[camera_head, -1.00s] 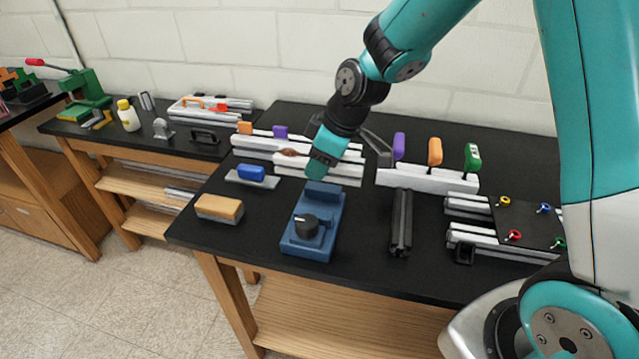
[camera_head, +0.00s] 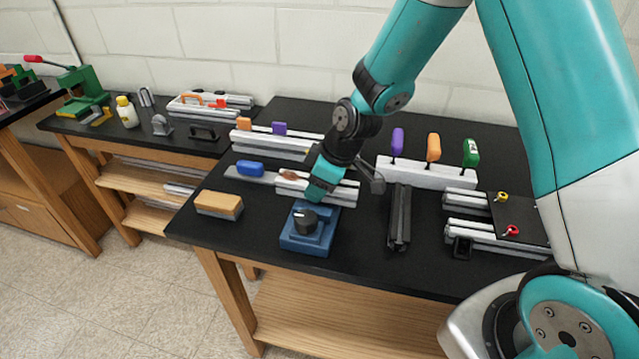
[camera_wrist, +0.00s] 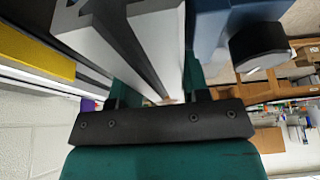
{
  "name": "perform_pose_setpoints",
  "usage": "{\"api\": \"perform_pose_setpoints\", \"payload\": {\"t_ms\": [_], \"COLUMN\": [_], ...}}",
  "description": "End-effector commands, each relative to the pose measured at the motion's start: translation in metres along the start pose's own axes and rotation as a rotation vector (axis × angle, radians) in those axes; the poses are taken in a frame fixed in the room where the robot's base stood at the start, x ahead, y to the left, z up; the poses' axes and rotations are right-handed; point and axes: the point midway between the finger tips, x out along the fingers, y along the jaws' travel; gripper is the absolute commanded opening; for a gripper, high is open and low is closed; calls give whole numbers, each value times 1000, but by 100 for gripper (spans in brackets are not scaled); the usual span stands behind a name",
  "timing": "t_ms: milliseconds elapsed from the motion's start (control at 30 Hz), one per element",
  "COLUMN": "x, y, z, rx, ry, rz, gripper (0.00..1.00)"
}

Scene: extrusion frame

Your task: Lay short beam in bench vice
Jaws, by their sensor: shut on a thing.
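My gripper (camera_head: 312,199) is shut on the short beam (camera_head: 343,194), a pale grey slotted extrusion lying crosswise in its jaws. In the wrist view the beam (camera_wrist: 150,42) runs between the two fingers (camera_wrist: 160,98). The blue bench vice (camera_head: 305,248) with a black knob (camera_head: 306,221) stands at the table front, just below the gripper in the picture. The beam and gripper cover its rear part. In the wrist view the vice (camera_wrist: 208,38) is close beside the beam. I cannot tell whether they touch.
A wooden-topped block (camera_head: 218,205) is left of the vice, and a dark extrusion (camera_head: 400,217) to its right. Behind are a blue-handled object (camera_head: 250,168) and a rack of coloured handles (camera_head: 425,174). Bare black tabletop lies between vice and dark extrusion.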

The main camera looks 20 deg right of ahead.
Motion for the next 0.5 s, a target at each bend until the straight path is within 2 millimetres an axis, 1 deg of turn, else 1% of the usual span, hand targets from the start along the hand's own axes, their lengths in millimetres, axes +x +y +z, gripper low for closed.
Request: {"api": "perform_pose_setpoints", "payload": {"t_ms": [33,267,300,367,400,500], "x": [5,10,10,11,11,11], "y": [0,-2,-2,-2,-2,-3], "z": [3,6,6,7,7,8], "rx": [1,2,3,3,3,4], "ry": [-3,-8,-10,-11,-12,-13], "rz": [-2,-6,-7,-7,-7,-8], "gripper": [11,11,47,61,63,63]}}
